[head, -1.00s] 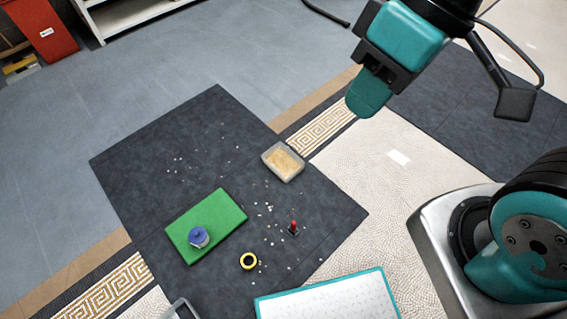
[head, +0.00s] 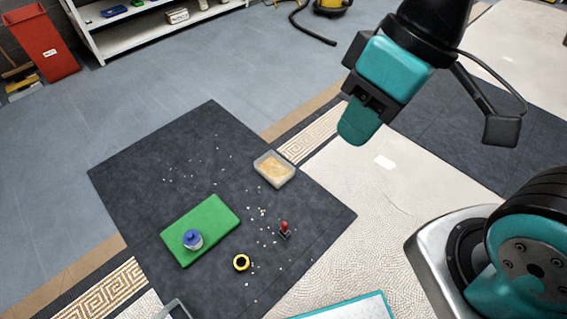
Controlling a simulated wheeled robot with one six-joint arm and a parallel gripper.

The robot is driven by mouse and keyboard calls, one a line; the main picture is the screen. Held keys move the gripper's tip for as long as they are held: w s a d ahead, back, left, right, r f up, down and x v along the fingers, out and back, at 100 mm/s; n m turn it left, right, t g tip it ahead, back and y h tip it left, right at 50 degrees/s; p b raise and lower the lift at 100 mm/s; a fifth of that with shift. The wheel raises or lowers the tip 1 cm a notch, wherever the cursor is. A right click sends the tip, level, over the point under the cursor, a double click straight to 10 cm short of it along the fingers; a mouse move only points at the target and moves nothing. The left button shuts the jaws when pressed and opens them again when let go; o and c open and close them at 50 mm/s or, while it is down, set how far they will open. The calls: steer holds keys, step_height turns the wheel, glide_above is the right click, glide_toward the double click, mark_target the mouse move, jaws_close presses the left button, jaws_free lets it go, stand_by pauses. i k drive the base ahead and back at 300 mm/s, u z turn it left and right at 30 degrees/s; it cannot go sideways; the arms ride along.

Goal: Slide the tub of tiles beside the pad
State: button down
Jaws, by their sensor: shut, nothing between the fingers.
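The tub of tiles (head: 274,170) is a small translucent open box with beige contents. It stands on the dark mat near its upper right edge. The pad (head: 217,218) is a flat green rectangle on the same mat, lower left of the tub and apart from it. A jar with a blue lid (head: 193,239) stands on the pad's lower left part. My gripper (head: 358,122), with teal fingers, is shut and empty. It is held in the air to the upper right of the tub, touching nothing.
A white teal-edged panel (head: 350,307) is at the bottom edge. A red bin (head: 47,45) and white shelf (head: 150,28) stand far back.

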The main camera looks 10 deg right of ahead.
mark_target(275, 170)
steer(key=z, duration=1.25)
steer(key=i, duration=1.25)
steer(key=z, duration=0.35)
steer(key=i, duration=0.95)
steer(key=u, duration=0.85)
steer(key=i, duration=0.75)
steer(key=u, duration=1)
steer(key=i, duration=0.3)
steer(key=u, duration=0.3)
